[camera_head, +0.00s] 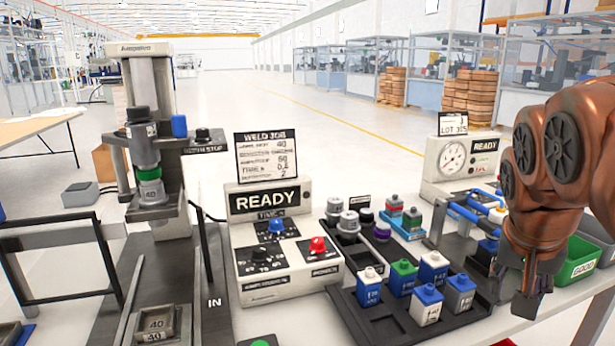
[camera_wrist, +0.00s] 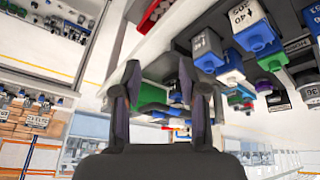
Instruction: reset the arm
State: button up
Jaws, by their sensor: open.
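My gripper (camera_head: 530,298) hangs at the right of the head view at the end of my copper-coloured arm, close to the table's right front part. It points down beside the black tray of bottles and in front of the green bin. In the wrist view my gripper (camera_wrist: 165,92) shows two dark fingers spread apart with nothing between them. The wrist picture is upside down or strongly tilted, with the table edge and bottles at the top. No held object shows in either view.
A green bin (camera_head: 578,262) marked GOOD stands at right. A READY control box (camera_head: 268,202), a gauge box (camera_head: 440,190) and a tall press (camera_head: 150,90) stand farther left and back.

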jog(key=s+a+f+n+g+y+p, duration=0.1)
jog(key=s+a+n+g+p, duration=0.1)
jog(key=s+a+p, duration=0.4)
jog(key=s+a+f+n+g+y+p, duration=0.1)
jog(key=s+a+n+g+y+p, duration=0.1)
jog(key=s+a+p, duration=0.5)
jog(key=s+n+g+p, duration=0.1)
jog(key=s+n+p, duration=0.1)
jog(key=s+p, duration=0.1)
jog(key=shift+s+n+p, duration=0.35)
jog(key=shift+s+n, duration=0.05)
jog(key=shift+s, duration=0.4)
jog(key=shift+a, duration=0.1)
dwell(0.4)
